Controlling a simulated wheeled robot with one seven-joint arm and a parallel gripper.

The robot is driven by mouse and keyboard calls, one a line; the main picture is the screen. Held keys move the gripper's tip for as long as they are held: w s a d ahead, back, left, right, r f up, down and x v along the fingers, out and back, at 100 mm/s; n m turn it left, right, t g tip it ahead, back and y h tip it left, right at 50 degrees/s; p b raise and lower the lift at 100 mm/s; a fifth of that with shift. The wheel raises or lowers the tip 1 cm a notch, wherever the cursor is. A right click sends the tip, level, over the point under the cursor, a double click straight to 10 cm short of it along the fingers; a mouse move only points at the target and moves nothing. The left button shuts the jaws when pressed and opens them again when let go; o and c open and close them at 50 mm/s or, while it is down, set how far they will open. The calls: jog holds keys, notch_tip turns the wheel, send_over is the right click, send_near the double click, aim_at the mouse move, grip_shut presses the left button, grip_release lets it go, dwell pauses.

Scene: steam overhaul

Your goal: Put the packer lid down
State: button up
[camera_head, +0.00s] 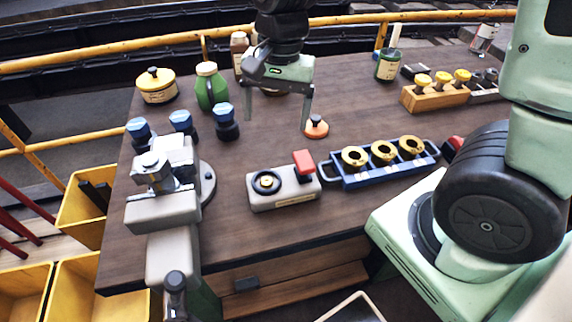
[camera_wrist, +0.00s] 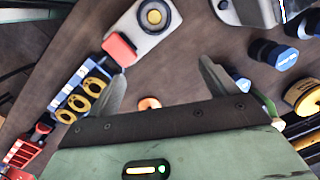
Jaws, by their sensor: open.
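A small orange disc with a dark knob (camera_head: 316,129), which may be the packer lid, lies on the brown bench top (camera_head: 225,170). My gripper (camera_head: 277,122) is open and empty above the bench, with the disc just right of its right finger in the head view. In the wrist view, my gripper (camera_wrist: 161,68) has its two fingers wide apart, and the orange disc (camera_wrist: 149,103) is partly hidden by the palm's edge. A grey block with a round black-and-yellow socket and a red lever (camera_head: 285,186) stands in front of the gripper; I cannot tell whether it is the packer.
A blue tray (camera_head: 337,181) holds three yellow rings. Blue-capped pots (camera_head: 227,122), a green bottle (camera_head: 211,90) and a yellow tin (camera_head: 157,87) stand at left. A grey vise (camera_head: 163,205) is at front left. A wooden rack (camera_head: 432,102) stands back right. Bench is clear below the gripper.

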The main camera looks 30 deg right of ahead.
jog(key=s+a+n, duration=0.4)
jog(key=s+n, duration=0.4)
jog(key=s+a+r+n, duration=0.1)
jog(key=s+a+n, duration=0.3)
jog(key=s+n, duration=0.4)
jog(key=shift+r+h, duration=0.2)
jog(key=shift+h, duration=0.1)
jog(key=shift+w, duration=0.1)
